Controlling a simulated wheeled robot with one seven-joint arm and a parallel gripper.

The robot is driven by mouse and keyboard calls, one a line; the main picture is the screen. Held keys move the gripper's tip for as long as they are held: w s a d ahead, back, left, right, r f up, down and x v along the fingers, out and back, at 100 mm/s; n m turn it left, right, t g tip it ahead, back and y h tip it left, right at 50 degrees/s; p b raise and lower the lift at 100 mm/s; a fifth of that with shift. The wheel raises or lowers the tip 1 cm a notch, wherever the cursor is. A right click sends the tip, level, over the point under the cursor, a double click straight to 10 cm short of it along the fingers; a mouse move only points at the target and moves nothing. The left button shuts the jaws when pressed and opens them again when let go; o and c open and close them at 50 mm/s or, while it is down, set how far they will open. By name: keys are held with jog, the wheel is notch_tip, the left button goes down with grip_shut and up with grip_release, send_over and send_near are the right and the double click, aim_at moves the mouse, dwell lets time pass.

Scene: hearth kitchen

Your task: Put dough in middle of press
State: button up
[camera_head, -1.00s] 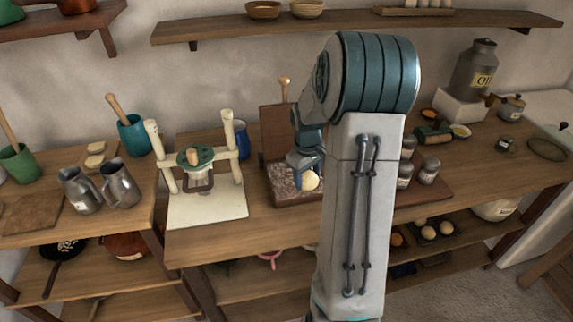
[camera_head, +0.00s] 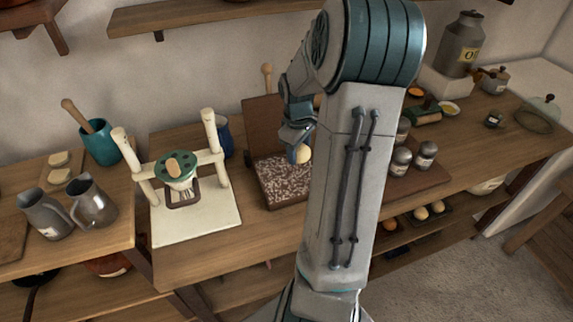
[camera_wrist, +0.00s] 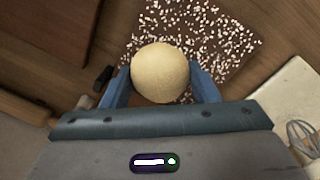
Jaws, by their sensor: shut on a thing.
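The dough is a pale round ball (camera_wrist: 160,72). My gripper (camera_head: 298,153) is shut on it, with a blue finger on either side in the wrist view. The ball also shows in the head view (camera_head: 304,154), partly hidden by my arm. It is held over or near a dark wooden box (camera_head: 278,196) with a speckled white-and-brown inside. The press (camera_head: 190,172) stands to the left of my gripper. It has a cream base plate (camera_head: 215,222), two cream posts and a green round head with a wooden knob. A small dark-framed piece sits below the head.
Two metal jugs (camera_head: 92,203) and a teal pot (camera_head: 100,143) stand left of the press. A blue mug (camera_head: 224,137) is behind it. Metal shakers (camera_head: 426,155) stand on a board to the right. The box's lid (camera_head: 262,124) stands upright.

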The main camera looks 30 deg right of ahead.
aim_at(287, 160)
jog(key=a+f, duration=0.1)
jog(key=w+a+f, duration=0.1)
jog(key=a, duration=0.1)
jog(key=shift+w, duration=0.15)
jog(key=shift+a+f, duration=0.1)
jog(key=shift+f, duration=1.9)
jog(key=shift+f, duration=0.1)
jog(key=o, duration=0.8)
jog(key=shift+c, duration=0.2)
